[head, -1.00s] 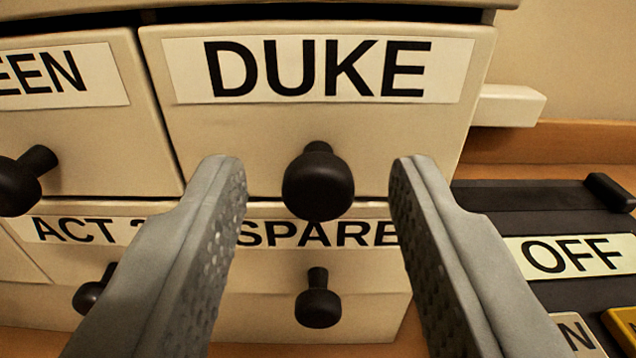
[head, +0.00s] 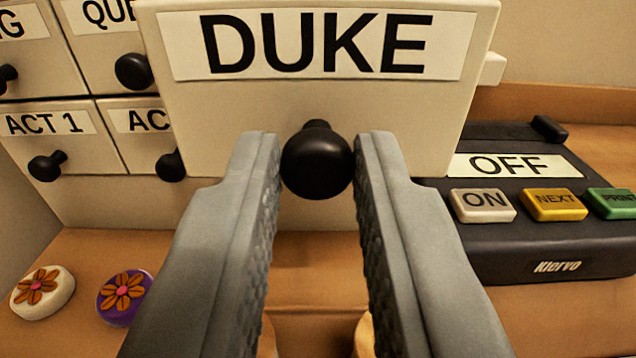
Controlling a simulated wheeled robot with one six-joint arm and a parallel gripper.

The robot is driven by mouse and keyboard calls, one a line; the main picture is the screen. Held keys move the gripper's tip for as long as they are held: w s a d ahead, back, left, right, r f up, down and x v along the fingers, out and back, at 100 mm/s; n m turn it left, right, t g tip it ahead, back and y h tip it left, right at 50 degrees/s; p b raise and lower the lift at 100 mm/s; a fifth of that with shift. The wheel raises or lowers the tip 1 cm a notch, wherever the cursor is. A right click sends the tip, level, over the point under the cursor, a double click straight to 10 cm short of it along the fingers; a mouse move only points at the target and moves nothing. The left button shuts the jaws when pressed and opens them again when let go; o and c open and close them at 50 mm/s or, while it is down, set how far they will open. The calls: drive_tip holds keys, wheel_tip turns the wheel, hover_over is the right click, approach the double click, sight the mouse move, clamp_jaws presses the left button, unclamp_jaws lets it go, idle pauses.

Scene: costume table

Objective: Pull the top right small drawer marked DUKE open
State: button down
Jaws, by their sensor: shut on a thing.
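The small drawer marked DUKE (head: 420,115) fills the upper middle of the head view, with a cream front and a black lettered label. It stands out well in front of the neighbouring drawers. My gripper (head: 318,150) is shut on its round black knob (head: 318,172), one finger on each side. The inside of the drawer is hidden behind its front.
Other closed small drawers, among them ACT 1 (head: 90,158), are at the left. A dark device (head: 480,250) with an OFF label and coloured buttons stands at the right. A white flowered disc (head: 62,303) and a purple one (head: 105,310) lie at the lower left.

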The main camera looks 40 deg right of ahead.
drive_tip(key=shift+v, duration=1.2)
drive_tip(key=c, duration=1.3)
unclamp_jaws()
drive_tip(key=v, duration=1.7)
drive_tip(key=shift+s+a, duration=0.1)
drive_tip(key=shift+s, duration=0.05)
drive_tip(key=shift+r, duration=0.1)
